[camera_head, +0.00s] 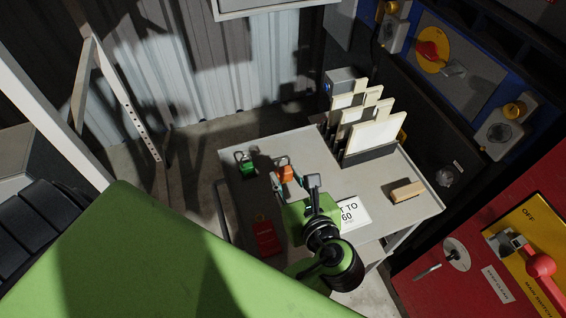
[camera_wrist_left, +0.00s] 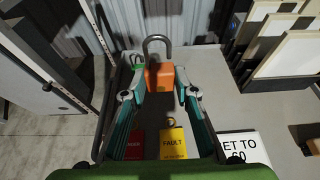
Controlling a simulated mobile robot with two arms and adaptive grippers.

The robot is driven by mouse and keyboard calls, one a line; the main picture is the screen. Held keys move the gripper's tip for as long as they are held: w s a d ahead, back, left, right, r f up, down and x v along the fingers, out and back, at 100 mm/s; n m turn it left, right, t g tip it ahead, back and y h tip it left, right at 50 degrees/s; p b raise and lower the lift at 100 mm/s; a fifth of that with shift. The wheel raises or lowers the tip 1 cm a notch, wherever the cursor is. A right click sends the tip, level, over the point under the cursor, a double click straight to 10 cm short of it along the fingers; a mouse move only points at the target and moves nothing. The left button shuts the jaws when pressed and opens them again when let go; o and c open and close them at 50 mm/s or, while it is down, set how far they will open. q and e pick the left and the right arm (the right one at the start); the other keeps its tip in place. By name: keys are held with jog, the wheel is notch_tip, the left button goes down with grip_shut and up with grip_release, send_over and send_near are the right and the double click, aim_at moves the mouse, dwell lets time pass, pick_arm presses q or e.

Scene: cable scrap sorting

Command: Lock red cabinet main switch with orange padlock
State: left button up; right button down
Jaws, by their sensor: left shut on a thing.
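The orange padlock (camera_head: 286,173) is between the fingertips of my left gripper (camera_head: 279,182), over the far left part of the grey table. In the left wrist view, the fingers (camera_wrist_left: 160,84) are shut on the body of the padlock (camera_wrist_left: 159,76), and its grey shackle points away from the gripper. I cannot tell whether it touches the tabletop. The red cabinet (camera_head: 459,218) stands at the lower right. Its main switch (camera_head: 540,265) has a red handle on a yellow plate marked OFF. My right gripper is not in view.
A green padlock (camera_head: 246,167) stands left of the orange one. The table (camera_head: 372,178) also holds a red tag (camera_head: 265,236), a yellow FAULT tag (camera_wrist_left: 174,143), a white sign (camera_head: 352,213), a wooden block (camera_head: 407,191) and a panel rack (camera_head: 370,153). A blue cabinet (camera_head: 464,36) stands behind.

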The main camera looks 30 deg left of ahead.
pick_arm(q)
jog(key=shift+w, duration=0.1)
jog(key=w+a+f, duration=0.2)
jog(key=w+f, duration=0.1)
jog(key=w+a+f, duration=0.2)
jog(key=w, duration=0.2)
jog(key=w+a+f, duration=0.2)
jog(key=w+f, duration=0.1)
jog(key=w, duration=0.1)
jog(key=shift+w+a+f, duration=0.1)
jog(key=shift+a+f, duration=0.15)
jog(key=shift+f, duration=0.1)
jog(key=shift+w+a+f, duration=0.1)
jog(key=shift+w+f, duration=0.1)
jog(key=shift+f, duration=0.1)
jog(key=f, duration=0.1)
jog(key=p, duration=0.1)
jog(key=f, duration=0.1)
jog(key=shift+w+a+f+p, duration=0.15)
jog(key=shift+w+f+p, duration=0.1)
jog(key=shift+f+p, duration=0.05)
jog(key=shift+f, duration=0.35)
